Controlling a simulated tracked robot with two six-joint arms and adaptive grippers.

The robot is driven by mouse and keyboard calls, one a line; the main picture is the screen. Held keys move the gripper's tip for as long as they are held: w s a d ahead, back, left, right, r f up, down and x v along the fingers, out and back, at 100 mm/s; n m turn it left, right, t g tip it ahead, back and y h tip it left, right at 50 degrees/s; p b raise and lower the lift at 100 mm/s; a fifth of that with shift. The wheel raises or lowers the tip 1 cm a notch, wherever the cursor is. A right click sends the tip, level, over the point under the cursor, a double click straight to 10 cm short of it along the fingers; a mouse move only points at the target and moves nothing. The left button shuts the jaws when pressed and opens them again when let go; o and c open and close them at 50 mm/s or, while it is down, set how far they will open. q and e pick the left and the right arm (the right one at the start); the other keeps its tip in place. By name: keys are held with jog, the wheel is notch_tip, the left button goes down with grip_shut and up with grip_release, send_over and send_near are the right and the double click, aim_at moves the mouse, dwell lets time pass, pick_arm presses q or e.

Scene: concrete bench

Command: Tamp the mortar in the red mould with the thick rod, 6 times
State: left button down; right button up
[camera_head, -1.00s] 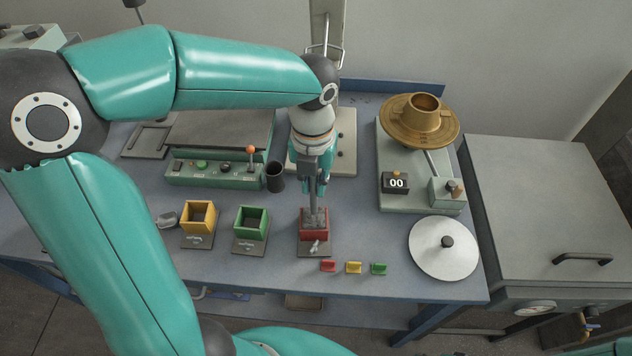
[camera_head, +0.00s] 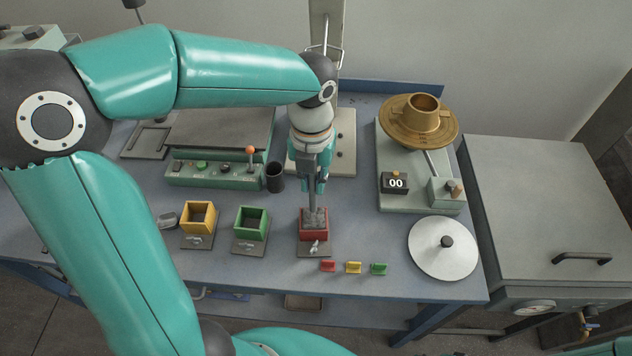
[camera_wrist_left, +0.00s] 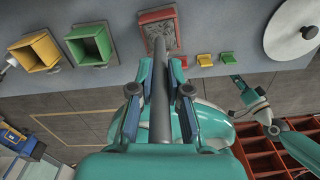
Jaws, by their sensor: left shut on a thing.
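My left gripper (camera_head: 317,178) is shut on the thick grey rod (camera_head: 312,194) and holds it roughly upright above the red mould. In the left wrist view the rod (camera_wrist_left: 160,90) runs between the two fingers toward the mould. The red mould (camera_head: 314,233) stands on its base plate at the middle front of the bench.
A yellow mould (camera_head: 199,216) and a green mould (camera_head: 251,223) stand to the left, both empty. Small red, yellow and green tags (camera_head: 353,267) and a round white lid (camera_head: 443,248) lie to the right. A brass cone (camera_head: 420,118) sits on a counter machine behind.

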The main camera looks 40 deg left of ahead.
pick_arm(q)
notch_tip(320, 180, down, 3)
jog(key=shift+w+f, duration=0.15)
jog(key=shift+f, duration=0.05)
jog(key=r, duration=0.3)
jog(key=shift+s+d, duration=0.15)
jog(key=shift+s, duration=0.1)
jog(key=shift+s+r, duration=0.15)
jog(key=shift+r, duration=0.1)
